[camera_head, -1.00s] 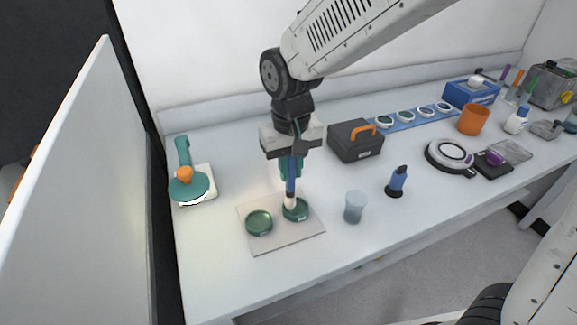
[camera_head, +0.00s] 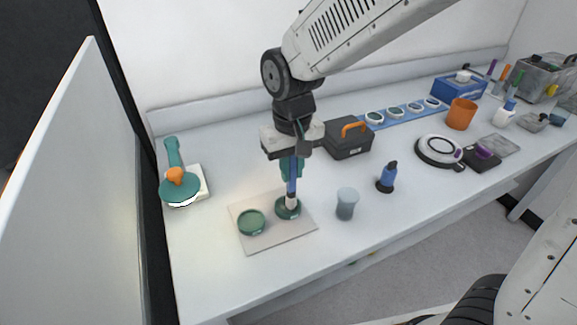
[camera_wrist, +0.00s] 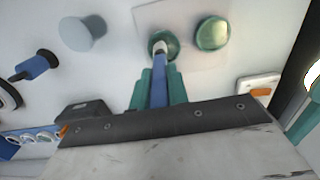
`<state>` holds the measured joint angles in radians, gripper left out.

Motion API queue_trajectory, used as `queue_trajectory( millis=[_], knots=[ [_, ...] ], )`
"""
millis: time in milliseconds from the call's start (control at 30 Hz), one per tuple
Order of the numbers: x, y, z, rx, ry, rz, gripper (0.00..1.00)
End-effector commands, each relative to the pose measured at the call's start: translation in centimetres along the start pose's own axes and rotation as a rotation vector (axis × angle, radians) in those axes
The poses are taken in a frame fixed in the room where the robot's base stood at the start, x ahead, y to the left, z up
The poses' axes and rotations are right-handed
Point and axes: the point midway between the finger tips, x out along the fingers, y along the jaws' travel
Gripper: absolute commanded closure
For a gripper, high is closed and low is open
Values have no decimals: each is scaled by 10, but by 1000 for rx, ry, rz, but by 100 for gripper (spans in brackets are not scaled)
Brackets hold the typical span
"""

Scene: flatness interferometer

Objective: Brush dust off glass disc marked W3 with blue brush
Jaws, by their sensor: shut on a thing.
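My gripper (camera_head: 291,168) is shut on the blue brush (camera_head: 292,180) and holds it upright, white bristles down. The bristle end is at the right-hand green-rimmed disc (camera_head: 287,209) on a pale square mat (camera_head: 268,237). Whether the bristles touch the glass I cannot tell. A second green-rimmed disc (camera_head: 251,222) lies to its left on the same mat. The disc labels are too small to read. In the wrist view, the brush (camera_wrist: 159,85) reaches from the gripper to one disc (camera_wrist: 163,45), and the other disc (camera_wrist: 212,34) is beside it.
A black toolbox (camera_head: 348,142) is behind. A teal device with an orange knob (camera_head: 178,184) stands at the left. Free table lies in front of the mat.

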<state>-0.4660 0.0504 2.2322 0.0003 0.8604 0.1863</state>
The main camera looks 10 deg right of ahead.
Motion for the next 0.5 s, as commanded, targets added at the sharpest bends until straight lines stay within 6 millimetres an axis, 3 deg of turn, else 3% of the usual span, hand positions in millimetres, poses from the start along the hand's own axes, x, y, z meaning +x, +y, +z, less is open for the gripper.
queue_trajectory(
  millis=[500],
  knots=[
    [-6,0,0,-1,0,0,100]
  ],
)
